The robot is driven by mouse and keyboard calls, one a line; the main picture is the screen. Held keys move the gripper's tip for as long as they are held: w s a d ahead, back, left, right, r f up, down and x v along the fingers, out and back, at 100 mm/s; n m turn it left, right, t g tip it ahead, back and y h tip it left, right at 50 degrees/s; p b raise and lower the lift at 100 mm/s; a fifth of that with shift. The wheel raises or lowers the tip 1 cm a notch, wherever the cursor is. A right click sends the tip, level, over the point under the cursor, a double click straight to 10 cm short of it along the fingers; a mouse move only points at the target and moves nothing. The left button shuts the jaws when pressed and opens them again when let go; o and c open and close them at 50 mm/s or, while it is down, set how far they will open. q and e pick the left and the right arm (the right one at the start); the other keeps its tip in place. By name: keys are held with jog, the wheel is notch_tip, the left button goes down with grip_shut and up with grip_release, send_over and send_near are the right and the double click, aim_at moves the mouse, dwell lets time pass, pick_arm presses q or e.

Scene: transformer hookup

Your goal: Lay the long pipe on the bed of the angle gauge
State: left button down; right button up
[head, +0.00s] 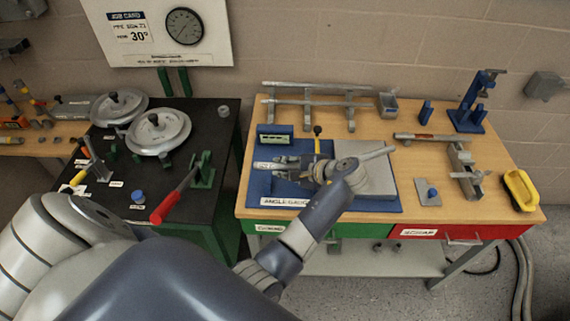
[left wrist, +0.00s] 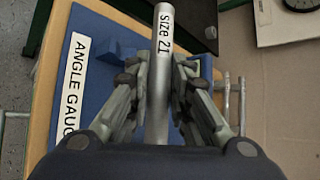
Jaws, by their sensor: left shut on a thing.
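The long pipe, a grey tube labelled "size 21", is between the fingers of my left gripper (left wrist: 158,82) in the left wrist view, where the pipe (left wrist: 163,50) runs up the picture. My left gripper (head: 312,168) is shut on it. The angle gauge (head: 385,205) is a blue base with a grey plate on the wooden bench. The pipe is over it; I cannot tell whether it touches the bed, which the gripper partly hides. My right gripper is not in view.
A rack with pipes (head: 310,103) stands behind the gauge. A blue stand (head: 468,115), a grey clamp-like fixture (head: 465,170) and a yellow-handled item (head: 520,190) are on the right. A black bench (head: 225,140) with a red-handled tool (head: 172,204) is on the left. The job card (head: 130,28) reads 30°.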

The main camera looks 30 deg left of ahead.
pick_arm(q)
notch_tip(320, 180, down, 3)
jog(key=shift+r+b, duration=0.15)
jog(key=shift+b, duration=0.4)
jog(key=shift+f+b, duration=0.65)
jog(key=shift+f, duration=1.2)
jog(key=c, duration=1.4)
grip_release()
